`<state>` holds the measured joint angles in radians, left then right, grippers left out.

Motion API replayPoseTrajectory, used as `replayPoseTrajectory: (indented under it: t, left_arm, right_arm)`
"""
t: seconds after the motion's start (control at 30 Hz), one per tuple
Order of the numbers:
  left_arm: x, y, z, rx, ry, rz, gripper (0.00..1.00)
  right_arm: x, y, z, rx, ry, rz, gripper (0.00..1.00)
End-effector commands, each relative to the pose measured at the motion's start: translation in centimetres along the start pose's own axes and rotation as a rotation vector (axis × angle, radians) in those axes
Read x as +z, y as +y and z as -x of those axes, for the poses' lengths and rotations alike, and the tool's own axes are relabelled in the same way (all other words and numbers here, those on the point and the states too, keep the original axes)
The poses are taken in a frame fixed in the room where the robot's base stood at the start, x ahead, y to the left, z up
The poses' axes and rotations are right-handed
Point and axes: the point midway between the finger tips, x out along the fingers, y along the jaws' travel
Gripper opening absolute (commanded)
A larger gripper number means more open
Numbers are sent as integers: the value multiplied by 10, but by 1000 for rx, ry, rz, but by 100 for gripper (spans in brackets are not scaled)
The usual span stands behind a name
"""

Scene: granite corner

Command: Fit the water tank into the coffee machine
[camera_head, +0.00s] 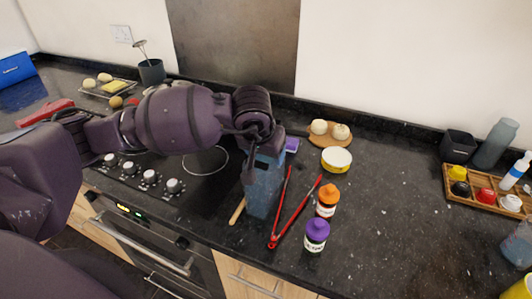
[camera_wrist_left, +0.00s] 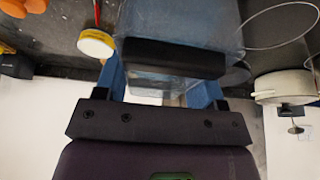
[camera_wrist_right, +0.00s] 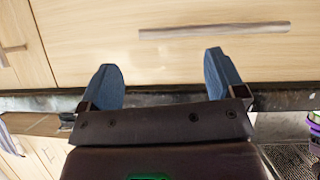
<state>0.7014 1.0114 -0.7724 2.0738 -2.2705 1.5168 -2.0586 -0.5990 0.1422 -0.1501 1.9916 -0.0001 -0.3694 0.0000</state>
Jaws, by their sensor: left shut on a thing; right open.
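The water tank (camera_head: 264,187) is a tall, see-through bluish box in the head view, held upright at the counter's front part, right of the hob. Whether its base touches the counter I cannot tell. My left gripper (camera_head: 252,155) is shut on its upper part. In the left wrist view the clear tank (camera_wrist_left: 190,20) with a dark bar (camera_wrist_left: 175,58) lies between the blue fingers of my left gripper (camera_wrist_left: 160,82). My right gripper (camera_wrist_right: 162,72) is open and empty in the right wrist view, facing wooden cabinet fronts. I cannot make out the coffee machine in any view.
Bare counter (camera_head: 395,200) lies further right, before a wooden tray (camera_head: 484,199).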

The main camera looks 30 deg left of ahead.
Motion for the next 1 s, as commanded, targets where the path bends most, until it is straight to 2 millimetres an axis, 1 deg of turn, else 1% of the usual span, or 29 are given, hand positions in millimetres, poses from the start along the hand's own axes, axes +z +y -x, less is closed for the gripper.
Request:
replayPoseTrajectory:
  t: [0.17,0.37,0.4,0.53,0.57,0.87,0.97,1.0]
  left_arm:
    - [-2,0,3,1,6,0,0]
    - [-1,0,0,1,6,0,0]
    - [0,0,-1,0,1,0,66]
    - [0,0,0,0,1,0,86]
    - [0,0,0,0,1,0,89]
    - [0,0,0,0,1,0,89]
    - [-2,0,5,0,2,0,89]
    - [-2,0,10,-1,4,-1,89]
  right_arm:
    - [-3,0,0,0,4,0,89]
    - [2,0,-1,0,2,0,89]
    - [2,0,-1,0,1,0,89]
    - [2,0,-1,0,-1,0,89]
    - [3,0,-1,0,-2,0,89]
    - [6,0,1,1,-11,-1,89]
    - [3,1,3,1,-10,-1,89]
    - [1,1,4,1,-10,-1,89]
